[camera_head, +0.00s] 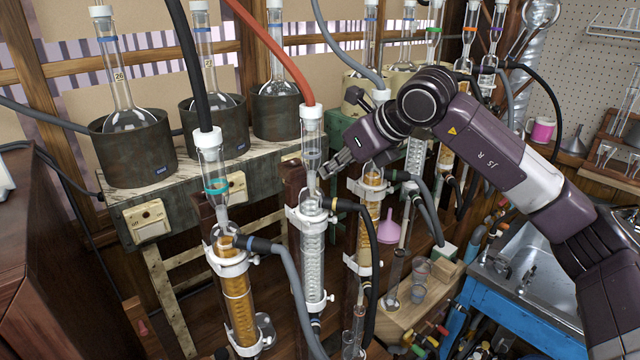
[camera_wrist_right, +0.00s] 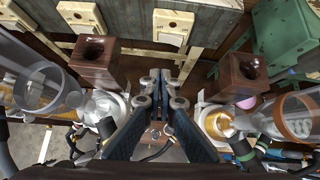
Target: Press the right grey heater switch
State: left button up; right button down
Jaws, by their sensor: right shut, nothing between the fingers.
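Three dark grey heaters stand in a row on a worn grey bench in the head view: left (camera_head: 133,148), middle (camera_head: 213,122) and right (camera_head: 276,112). Cream switch boxes are fixed to the bench front, the left one (camera_head: 148,221) and the middle one (camera_head: 233,187). The right switch box is largely hidden there behind glassware, but shows in the right wrist view (camera_wrist_right: 173,24) on the bench front. My right gripper (camera_head: 328,174) is shut and empty, just right of the middle condenser's neck. In the wrist view its fingertips (camera_wrist_right: 161,76) point toward the bench, below the right switch and apart from it.
Glass condensers, left (camera_head: 235,295), middle (camera_head: 312,255) and right (camera_head: 368,215), stand before the bench with hoses attached. Brown clamp blocks, left (camera_wrist_right: 95,60) and right (camera_wrist_right: 242,74), flank the gripper. A green bench (camera_wrist_right: 285,40) adjoins on the right.

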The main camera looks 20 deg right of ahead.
pick_arm(q)
jog(key=shift+w+d+f+b, duration=0.2)
jog(key=shift+w+f, duration=0.1)
jog(key=shift+w, duration=0.2)
jog(key=shift+w+d+f+b, duration=0.1)
jog(key=shift+w+f+b, duration=0.15)
jog(key=shift+w, duration=0.25)
pick_arm(e)
jog(key=v, duration=0.3)
jog(key=shift+s+d+r, duration=0.1)
jog(key=shift+s+r, duration=0.05)
jog(key=shift+r, duration=0.1)
